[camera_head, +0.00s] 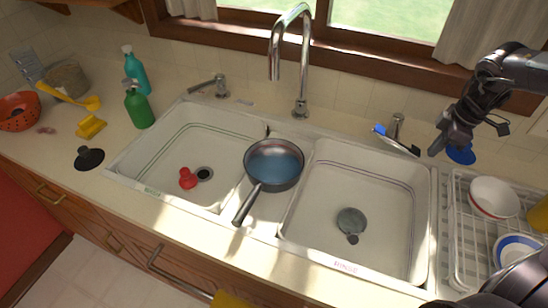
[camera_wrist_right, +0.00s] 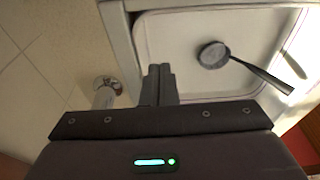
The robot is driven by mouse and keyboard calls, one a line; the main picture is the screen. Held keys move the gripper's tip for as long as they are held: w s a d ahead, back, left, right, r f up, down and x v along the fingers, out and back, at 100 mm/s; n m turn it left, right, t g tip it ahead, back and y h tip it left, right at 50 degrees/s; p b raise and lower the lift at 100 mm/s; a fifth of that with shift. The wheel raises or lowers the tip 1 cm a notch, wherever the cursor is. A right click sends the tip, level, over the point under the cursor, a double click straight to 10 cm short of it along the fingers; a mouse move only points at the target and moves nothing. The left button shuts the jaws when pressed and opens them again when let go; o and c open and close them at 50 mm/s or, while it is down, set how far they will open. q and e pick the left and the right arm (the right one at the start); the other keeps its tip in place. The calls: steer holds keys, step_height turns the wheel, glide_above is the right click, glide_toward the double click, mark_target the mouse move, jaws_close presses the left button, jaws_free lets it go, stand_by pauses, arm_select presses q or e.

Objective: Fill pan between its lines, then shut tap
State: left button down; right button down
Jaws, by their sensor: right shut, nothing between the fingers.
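The pan (camera_head: 279,172) sits on the divider between the two basins, its handle pointing to the lower left. Bluish water lies inside it; I cannot make out its lines. The chrome tap spout (camera_head: 275,60) arches behind and above the pan, and I see no clear stream. My left gripper is out of view.
The left basin (camera_head: 140,160) holds a red plug (camera_head: 187,178). The right basin (camera_head: 390,235) has a grey round thing (camera_head: 350,220) on its floor. A dish rack (camera_head: 459,235) with bowls stands at right. Green bottles (camera_head: 138,108) stand at left.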

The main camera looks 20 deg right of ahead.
step_height(320, 180, up, 7)
steer(key=p, duration=0.4)
steer(key=shift+p, duration=0.35)
stand_by(0.4)
steer(key=shift+a+f, duration=0.1)
